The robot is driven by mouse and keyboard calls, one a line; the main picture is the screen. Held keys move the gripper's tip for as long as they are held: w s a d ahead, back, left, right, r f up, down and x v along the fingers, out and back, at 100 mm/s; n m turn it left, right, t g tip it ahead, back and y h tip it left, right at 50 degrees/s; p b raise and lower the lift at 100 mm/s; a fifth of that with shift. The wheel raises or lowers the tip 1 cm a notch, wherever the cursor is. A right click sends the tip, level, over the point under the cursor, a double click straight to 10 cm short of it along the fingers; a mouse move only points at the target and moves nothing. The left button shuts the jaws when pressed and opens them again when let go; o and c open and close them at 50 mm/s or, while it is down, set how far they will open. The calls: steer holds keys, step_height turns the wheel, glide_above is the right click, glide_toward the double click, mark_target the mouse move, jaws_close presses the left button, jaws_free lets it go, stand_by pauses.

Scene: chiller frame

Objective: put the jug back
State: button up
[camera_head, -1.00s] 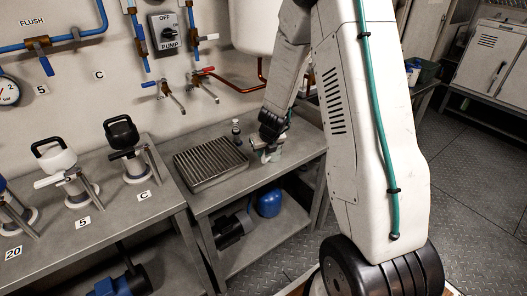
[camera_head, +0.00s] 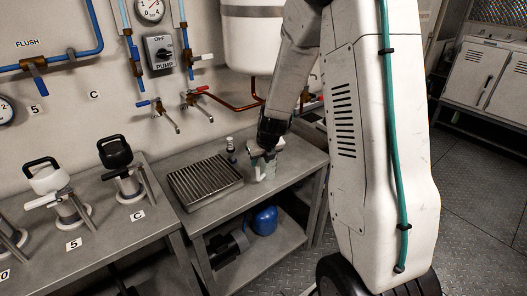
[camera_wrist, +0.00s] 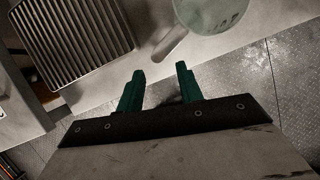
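The jug (camera_head: 261,171) is a pale, translucent vessel standing on the metal bench, just right of the slatted drain grate (camera_head: 204,182). In the wrist view the jug (camera_wrist: 208,14) is cut off by the top edge, with its handle (camera_wrist: 172,40) pointing down toward my fingers. My gripper (camera_wrist: 160,71) has two green fingers apart with nothing between them. The handle's end lies a little beyond the fingertips. In the head view my gripper (camera_head: 267,150) is at the jug, and its fingers are hard to make out.
Red- and blue-handled taps (camera_head: 190,99) and a white tank (camera_head: 251,38) hang above the bench. A left bench holds handled canisters (camera_head: 122,172) by labels 5 and C. Bench space in front of the jug is clear.

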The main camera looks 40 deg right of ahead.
steer(key=s+a+r+n+g+y, duration=0.1)
steer(key=s+a+r+n, duration=0.4)
steer(key=s+r+n, duration=0.3)
steer(key=s+a+r+n, duration=0.5)
steer(key=a+r+n, duration=0.1)
steer(key=r+n, duration=0.3)
steer(key=s+a+r+n+g, duration=0.1)
steer(key=s+a+r+n, duration=0.1)
steer(key=s+n, duration=0.7)
steer(key=s+a+r+n+g, duration=0.1)
steer(key=s+a+r+n, duration=0.1)
steer(key=s+n, duration=0.8)
steer(key=shift+a+r+n, duration=0.3)
steer(key=shift+r+n, duration=0.45)
steer(key=shift+n, duration=0.15)
